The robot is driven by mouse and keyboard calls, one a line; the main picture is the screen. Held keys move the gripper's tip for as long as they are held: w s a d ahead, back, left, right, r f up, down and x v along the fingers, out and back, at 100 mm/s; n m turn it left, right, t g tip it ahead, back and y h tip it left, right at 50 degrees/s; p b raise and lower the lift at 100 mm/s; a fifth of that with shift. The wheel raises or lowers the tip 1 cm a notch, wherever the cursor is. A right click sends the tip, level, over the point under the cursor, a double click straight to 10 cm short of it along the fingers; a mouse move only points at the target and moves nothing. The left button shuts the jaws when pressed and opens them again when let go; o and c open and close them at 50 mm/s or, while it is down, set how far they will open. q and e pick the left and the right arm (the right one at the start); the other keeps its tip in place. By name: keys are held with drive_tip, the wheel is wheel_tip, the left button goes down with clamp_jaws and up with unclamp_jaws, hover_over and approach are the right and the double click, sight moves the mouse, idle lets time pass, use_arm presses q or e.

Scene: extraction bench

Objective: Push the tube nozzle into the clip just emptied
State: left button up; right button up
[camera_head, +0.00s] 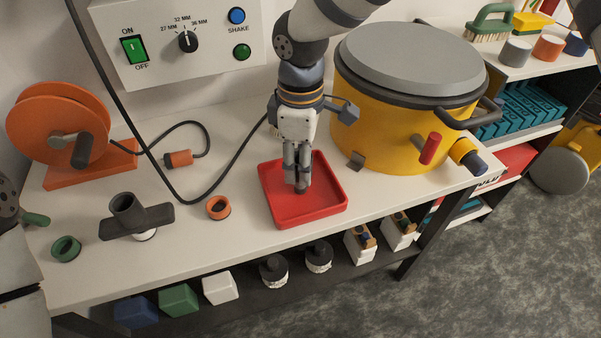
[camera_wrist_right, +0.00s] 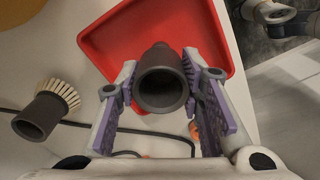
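The tube nozzle (camera_wrist_right: 160,88) is a dark grey tapered piece with a round open socket facing the wrist camera. My right gripper (camera_head: 299,178) points down over the red tray (camera_head: 328,207), and its fingers press on both sides of the nozzle. The nozzle's lower end (camera_head: 301,188) shows below the fingertips in the head view; whether it touches the tray floor I cannot tell. The tray looks otherwise empty. I cannot make out which part is the emptied clip; a small grey bracket (camera_head: 357,160) sits low on the yellow drum (camera_head: 385,135).
A dark T-shaped floor head (camera_head: 135,218), orange ring (camera_head: 218,207), green ring (camera_head: 66,248) and orange reel (camera_head: 60,125) stand left of the tray. A black cable (camera_head: 190,201) crosses the bench.

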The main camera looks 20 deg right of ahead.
clamp_jaws()
drive_tip(key=shift+r+p, duration=0.8)
drive_tip(key=shift+r, duration=1.8)
use_arm(q)
drive_tip(key=shift+w+r+t, duration=0.4)
drive_tip(key=shift+w+r, duration=0.6)
use_arm(e)
drive_tip(key=shift+f, duration=0.1)
